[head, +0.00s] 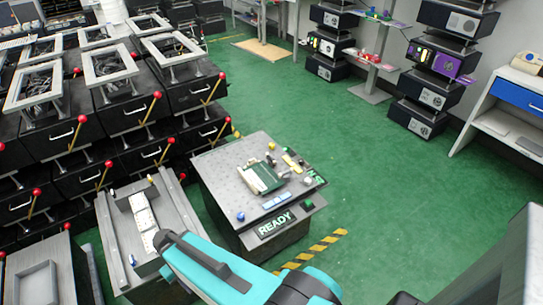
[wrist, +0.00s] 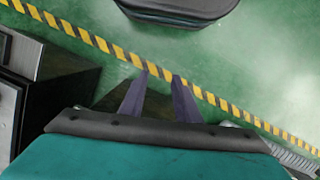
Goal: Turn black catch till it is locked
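A grey worktable (head: 217,169) with a lit READY sign stands at the centre of the head view. On it are a green-and-white block (head: 262,178) and several small parts, with a small dark piece (head: 270,159) behind the block. I cannot tell whether this piece is the black catch; no catch is clearly recognisable. My gripper (wrist: 159,76) shows in the wrist view as two purple fingers, apart and with nothing between them, above green floor and a striped line. In the head view my teal arm reaches in front of the table, and its gripper cannot be made out.
Black cabinets (head: 124,113) with red-knobbed yellow levers (head: 152,108) fill the left. A grey rail bench (head: 112,243) stands left of the worktable. Dark stacked units (head: 417,88) stand at back right. Green floor right of the table is clear. A dark rounded object (wrist: 175,10) tops the wrist view.

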